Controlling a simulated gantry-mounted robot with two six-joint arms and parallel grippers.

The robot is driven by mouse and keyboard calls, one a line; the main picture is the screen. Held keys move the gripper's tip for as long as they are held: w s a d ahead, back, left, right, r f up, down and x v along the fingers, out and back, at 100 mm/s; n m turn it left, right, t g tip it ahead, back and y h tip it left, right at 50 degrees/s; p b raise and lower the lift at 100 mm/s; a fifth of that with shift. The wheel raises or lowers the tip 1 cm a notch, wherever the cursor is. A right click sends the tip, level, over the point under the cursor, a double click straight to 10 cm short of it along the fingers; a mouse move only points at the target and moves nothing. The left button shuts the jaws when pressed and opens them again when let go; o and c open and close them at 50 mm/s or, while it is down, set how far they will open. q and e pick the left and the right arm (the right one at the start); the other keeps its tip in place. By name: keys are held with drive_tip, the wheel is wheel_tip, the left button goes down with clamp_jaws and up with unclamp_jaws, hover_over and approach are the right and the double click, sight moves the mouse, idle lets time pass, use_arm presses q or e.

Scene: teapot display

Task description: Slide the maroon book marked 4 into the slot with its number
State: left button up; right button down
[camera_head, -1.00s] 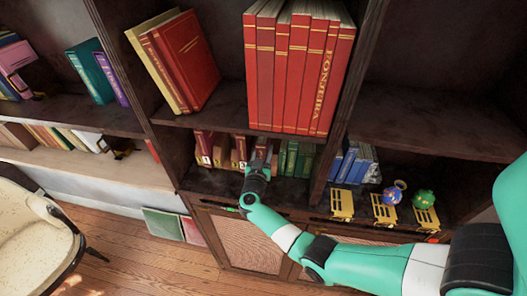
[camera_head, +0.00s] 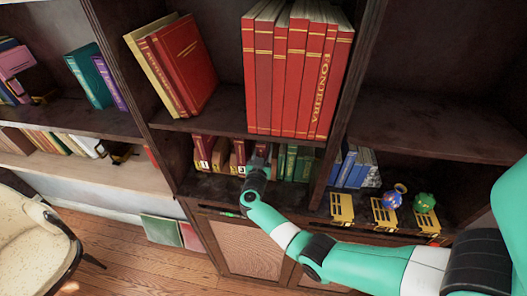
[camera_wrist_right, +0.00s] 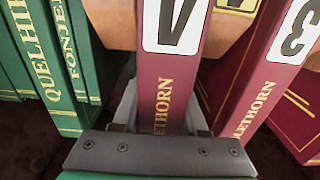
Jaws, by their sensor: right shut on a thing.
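The maroon book (camera_wrist_right: 170,90) fills the middle of the right wrist view. Its white label is cut off at the top edge and reads like an upside-down 4. My right gripper (camera_wrist_right: 160,115) is shut on this book, with one finger on each side of the spine. In the head view my right gripper (camera_head: 258,160) is at the lower middle shelf and hides most of the held book. A maroon book marked 3 (camera_wrist_right: 262,95) stands close on its right in the wrist view. The inner end of the slot is hidden. My left gripper is not in view.
Green books (camera_wrist_right: 60,70) stand to the left in the wrist view. More maroon books (camera_head: 205,150) and green books (camera_head: 291,162) flank the gripper in the head view. Tall red books (camera_head: 295,75) stand on the shelf above. Yellow holders (camera_head: 342,208) stand at right.

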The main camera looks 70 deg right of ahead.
drive_tip(key=shift+d, duration=0.4)
drive_tip(key=shift+c, duration=1.8)
unclamp_jaws()
drive_tip(key=shift+w, duration=0.1)
drive_tip(key=shift+f, duration=0.1)
drive_tip(key=shift+a, duration=0.1)
drive_tip(key=s+a, duration=0.2)
drive_tip(key=a, duration=0.9)
drive_tip(key=shift+p, duration=0.45)
drive_tip(key=shift+s, duration=0.1)
